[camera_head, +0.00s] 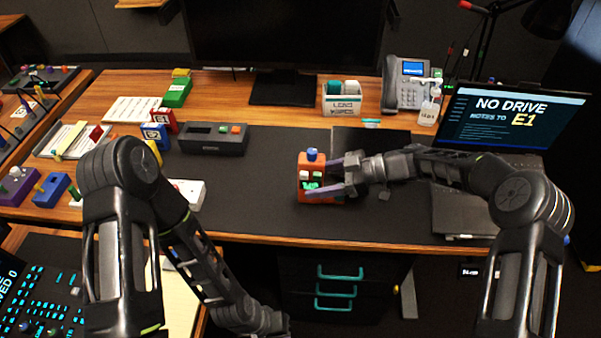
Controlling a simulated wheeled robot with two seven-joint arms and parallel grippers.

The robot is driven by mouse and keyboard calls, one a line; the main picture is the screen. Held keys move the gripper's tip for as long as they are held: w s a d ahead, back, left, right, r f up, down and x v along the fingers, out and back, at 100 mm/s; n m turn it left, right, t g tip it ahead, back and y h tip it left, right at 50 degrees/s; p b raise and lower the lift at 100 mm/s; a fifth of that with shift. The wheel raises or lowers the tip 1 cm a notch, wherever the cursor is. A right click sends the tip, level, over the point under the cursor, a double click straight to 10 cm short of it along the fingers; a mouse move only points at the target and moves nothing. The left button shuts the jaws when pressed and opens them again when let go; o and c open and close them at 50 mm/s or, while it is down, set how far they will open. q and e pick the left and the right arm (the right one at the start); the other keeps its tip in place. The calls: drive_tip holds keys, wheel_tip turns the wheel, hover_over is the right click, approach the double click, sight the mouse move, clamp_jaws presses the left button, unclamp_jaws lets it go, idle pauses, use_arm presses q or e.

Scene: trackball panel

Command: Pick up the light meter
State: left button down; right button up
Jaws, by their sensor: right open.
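An orange boxy device with a blue knob on top and white and green parts on its front, which looks like the light meter (306,164), stands upright on the dark desk mat. My right gripper (321,180) reaches in from the right, its purple fingers apart. One finger is by the device's right side and the other crosses in front of its lower part. I cannot tell whether either finger touches it. My left arm hangs low at the left, and its gripper does not show.
A dark grey box (212,139) lies left on the mat (262,187). A laptop (515,115) stands at the right, with a phone (406,84) and a lens wipes box (342,101) behind. A monitor (285,40) stands at the back. The mat left of the device is mostly clear.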

sight(317, 154)
drive_tip(key=shift+d+f, duration=0.1)
drive_tip(key=shift+d, duration=0.1)
drive_tip(key=shift+c, duration=0.4)
drive_tip(key=shift+a, duration=0.1)
clamp_jaws()
wheel_tip(317, 154, up, 10)
drive_tip(key=shift+r, duration=0.1)
idle(0.8)
idle(0.5)
wheel_tip(317, 154, down, 9)
drive_tip(key=b, duration=1.1)
drive_tip(key=shift+f+b, duration=0.2)
drive_tip(key=shift+b, duration=0.1)
drive_tip(key=shift+f+b, duration=0.45)
drive_tip(key=shift+b, duration=0.05)
idle(2.7)
